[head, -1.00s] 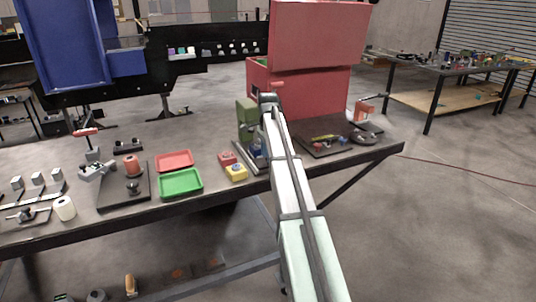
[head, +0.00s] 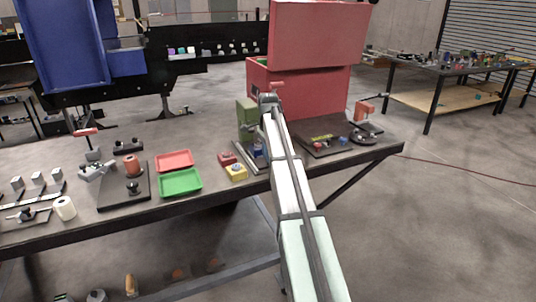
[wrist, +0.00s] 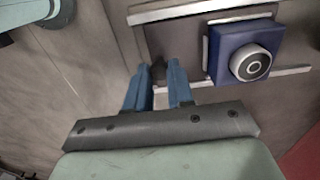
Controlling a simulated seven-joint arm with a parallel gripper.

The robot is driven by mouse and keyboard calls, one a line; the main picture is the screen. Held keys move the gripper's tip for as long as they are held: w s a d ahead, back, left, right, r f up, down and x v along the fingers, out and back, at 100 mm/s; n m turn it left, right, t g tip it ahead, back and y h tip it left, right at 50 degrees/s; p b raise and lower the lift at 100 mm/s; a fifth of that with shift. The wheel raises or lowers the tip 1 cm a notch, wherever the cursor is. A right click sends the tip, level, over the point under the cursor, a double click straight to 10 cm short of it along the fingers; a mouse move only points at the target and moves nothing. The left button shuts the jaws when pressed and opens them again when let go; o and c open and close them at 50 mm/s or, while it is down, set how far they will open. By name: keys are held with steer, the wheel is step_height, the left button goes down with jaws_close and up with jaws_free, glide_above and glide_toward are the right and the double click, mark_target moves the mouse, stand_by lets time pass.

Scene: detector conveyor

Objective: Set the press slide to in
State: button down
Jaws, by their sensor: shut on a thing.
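In the head view, the green press body (head: 246,118) stands behind the rails (head: 248,157), left of my arm. My arm partly covers this area.
A large red box (head: 300,92) stands behind. A dark board (head: 318,147) with small parts lies to the right.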

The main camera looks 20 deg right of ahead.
mark_target(259, 143)
steer(key=shift+w, duration=0.1)
steer(key=w, duration=0.9)
steer(key=shift+r, duration=0.1)
steer(key=c, duration=1)
jaws_free()
steer(key=shift+s, duration=0.1)
step_height(259, 143, up, 14)
steer(key=shift+f, duration=0.15)
